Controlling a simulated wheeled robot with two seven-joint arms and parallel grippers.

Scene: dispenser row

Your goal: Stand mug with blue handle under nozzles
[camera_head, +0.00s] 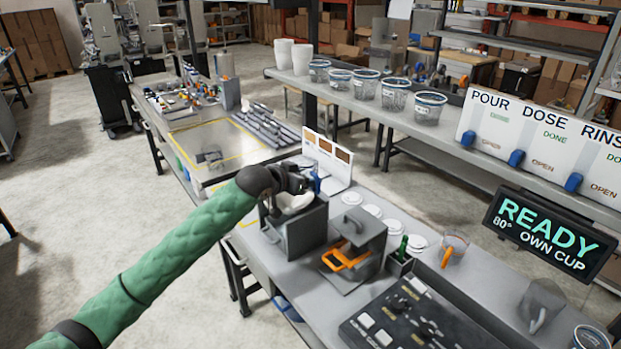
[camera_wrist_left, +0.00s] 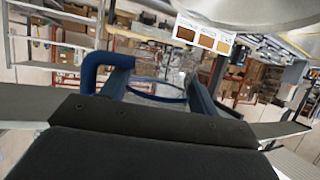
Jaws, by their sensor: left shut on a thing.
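My left gripper (camera_head: 290,183) is shut on the mug with the blue handle, above the grey box-shaped unit (camera_head: 305,230). In the head view only a small blue part (camera_head: 316,182) shows beside the fingers; the rest of the mug is hidden. In the left wrist view the dark blue handle (camera_wrist_left: 103,68) curves up at the left, and the clear mug body with its blue rim (camera_wrist_left: 155,84) shows past the black gripper. I cannot make out the nozzles clearly, nor whether the mug touches anything. My right gripper is not in view.
Beside the unit stands a second grey unit (camera_head: 358,235) with an orange handle (camera_head: 345,260). A clear mug with an orange handle (camera_head: 453,247) and white discs (camera_head: 392,227) are on the counter. A panel card (camera_head: 328,158) stands behind. A black control panel (camera_head: 410,315) is at front.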

